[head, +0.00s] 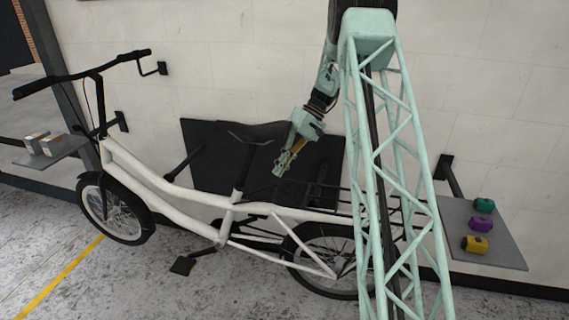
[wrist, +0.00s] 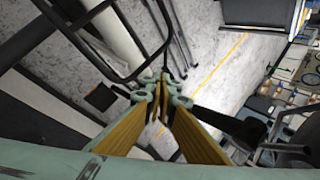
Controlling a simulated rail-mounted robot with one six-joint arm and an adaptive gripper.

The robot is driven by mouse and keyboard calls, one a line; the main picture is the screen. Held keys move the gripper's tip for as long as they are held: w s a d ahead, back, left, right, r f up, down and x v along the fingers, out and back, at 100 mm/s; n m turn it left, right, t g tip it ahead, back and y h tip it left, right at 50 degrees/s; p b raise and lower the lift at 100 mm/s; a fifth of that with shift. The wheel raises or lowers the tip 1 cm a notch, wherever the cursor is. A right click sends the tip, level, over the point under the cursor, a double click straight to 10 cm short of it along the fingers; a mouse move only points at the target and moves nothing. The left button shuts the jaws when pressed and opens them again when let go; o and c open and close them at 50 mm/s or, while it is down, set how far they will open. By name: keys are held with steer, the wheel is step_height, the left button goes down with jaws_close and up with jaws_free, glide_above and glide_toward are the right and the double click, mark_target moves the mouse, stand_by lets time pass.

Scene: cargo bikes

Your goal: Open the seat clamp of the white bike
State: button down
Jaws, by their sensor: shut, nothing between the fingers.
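The white bike (head: 180,196) stands along the wall in the head view, its handlebar at the left. Its black seat post (head: 242,172) rises from the white frame below the dark saddle. The seat clamp is too small to make out at the foot of the post, and I cannot tell its lever's position. My gripper (head: 279,171) points down, just right of the post and above the rear rack, apart from both. Its fingers are together and empty. In the wrist view my gripper (wrist: 163,80) is near the black rack tubes (wrist: 165,30) and the white frame (wrist: 115,35).
A grey shelf (head: 504,257) at the right holds teal, purple and yellow items. A left shelf (head: 68,148) carries small boxes. A dark panel (head: 205,150) is behind the saddle. The black rear rack (head: 330,195) lies below my arm. Floor in front is clear.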

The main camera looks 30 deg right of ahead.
steer(key=b+x, duration=0.1)
steer(key=x, duration=0.9)
steer(key=shift+s+b, duration=0.1)
steer(key=shift+b, duration=0.25)
steer(key=shift+s+a+m, duration=0.4)
steer(key=shift+a+m, duration=0.05)
steer(key=shift+m, duration=0.25)
